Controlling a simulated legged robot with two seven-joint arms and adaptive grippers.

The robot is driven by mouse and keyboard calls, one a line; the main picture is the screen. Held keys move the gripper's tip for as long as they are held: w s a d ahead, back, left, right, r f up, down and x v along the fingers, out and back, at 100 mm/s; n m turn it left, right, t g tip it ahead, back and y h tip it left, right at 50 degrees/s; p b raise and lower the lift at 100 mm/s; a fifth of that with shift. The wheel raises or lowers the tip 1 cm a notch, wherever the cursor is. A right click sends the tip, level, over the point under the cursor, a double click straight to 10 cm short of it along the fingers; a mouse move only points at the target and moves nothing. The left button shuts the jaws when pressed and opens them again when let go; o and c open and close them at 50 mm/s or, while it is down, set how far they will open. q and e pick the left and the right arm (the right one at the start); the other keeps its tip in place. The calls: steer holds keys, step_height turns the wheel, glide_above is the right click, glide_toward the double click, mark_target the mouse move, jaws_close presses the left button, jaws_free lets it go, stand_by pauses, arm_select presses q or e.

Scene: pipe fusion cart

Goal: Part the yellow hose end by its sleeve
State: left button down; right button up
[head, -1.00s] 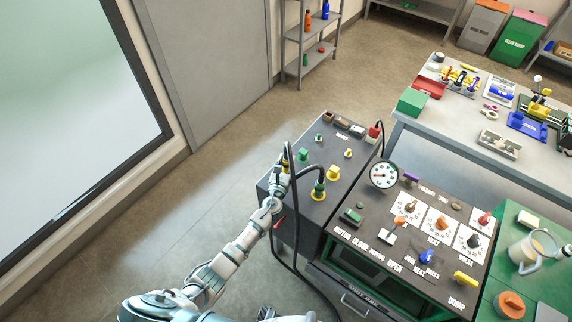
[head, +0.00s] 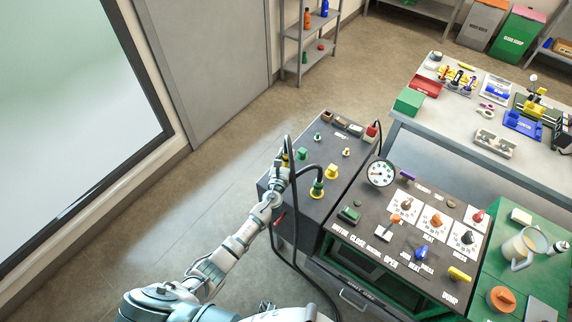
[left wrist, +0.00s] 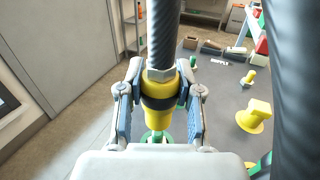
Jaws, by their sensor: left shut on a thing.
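The yellow hose end (left wrist: 158,110) is upright under a thick dark hose in the left wrist view, with a grey nut on top and a dark sleeve band (left wrist: 159,102) round its middle. My left gripper (left wrist: 158,100) is shut on it, a finger on each side at the band. A green fitting (left wrist: 155,136) shows just below; I cannot tell whether they touch. In the head view my left gripper (head: 279,172) is over the cart's left panel (head: 300,207), mostly hiding the yellow hose end. My right gripper is not in view.
A second hose ends in a green and yellow fitting (head: 318,187) close to the right of my left gripper. A gauge (head: 380,173) rises to the right. The floor to the left is clear.

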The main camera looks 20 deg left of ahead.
mark_target(286, 143)
arm_select(q)
step_height(286, 143, up, 9)
steer(key=p, duration=0.9)
steer(key=shift+r, duration=0.1)
